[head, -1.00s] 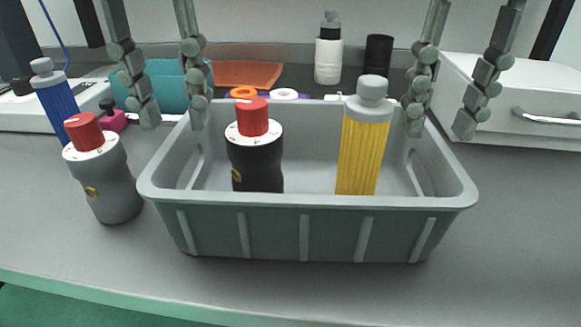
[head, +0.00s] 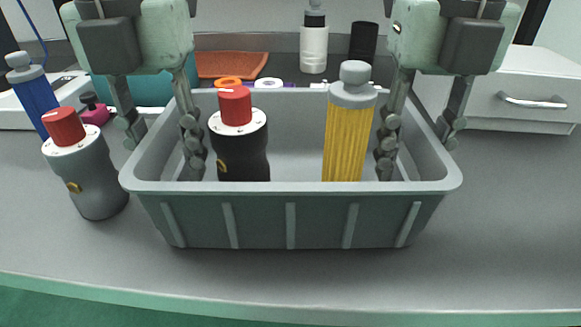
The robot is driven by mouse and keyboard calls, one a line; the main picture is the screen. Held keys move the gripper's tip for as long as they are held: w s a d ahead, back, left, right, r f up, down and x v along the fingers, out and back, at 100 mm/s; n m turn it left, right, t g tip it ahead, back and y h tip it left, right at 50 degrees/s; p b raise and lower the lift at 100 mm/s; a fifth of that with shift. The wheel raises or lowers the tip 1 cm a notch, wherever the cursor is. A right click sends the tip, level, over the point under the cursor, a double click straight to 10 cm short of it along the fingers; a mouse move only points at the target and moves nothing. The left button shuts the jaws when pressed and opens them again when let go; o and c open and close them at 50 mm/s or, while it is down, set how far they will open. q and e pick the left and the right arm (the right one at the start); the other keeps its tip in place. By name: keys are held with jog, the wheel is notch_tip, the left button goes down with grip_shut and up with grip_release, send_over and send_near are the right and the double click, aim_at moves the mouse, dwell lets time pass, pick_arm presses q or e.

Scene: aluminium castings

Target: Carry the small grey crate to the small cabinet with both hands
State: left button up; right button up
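The small grey crate (head: 262,222) stands on the grey counter in the middle of the head view. It holds a black container with a red knob (head: 237,135) and a yellow bottle with a grey cap (head: 348,130). My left gripper (head: 166,150) is open and straddles the crate's left wall, one finger inside and one outside. My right gripper (head: 416,150) is open and straddles the right wall the same way. Contact with the walls cannot be made out. A white drawer unit with a metal handle (head: 525,88), possibly the small cabinet, stands at the right.
A grey container with a red knob (head: 88,175) stands close to the crate's left side, with a blue bottle (head: 38,98) behind it. A white bottle (head: 314,45), a black cylinder (head: 362,42) and an orange tray (head: 232,64) are behind. The counter (head: 515,215) is clear at front right.

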pick_arm(q)
jog(key=shift+f, duration=0.3)
pick_arm(e)
jog(key=shift+f, duration=0.3)
pick_arm(q)
grip_shut()
pick_arm(e)
grip_shut()
pick_arm(q)
jog(key=shift+r, duration=0.1)
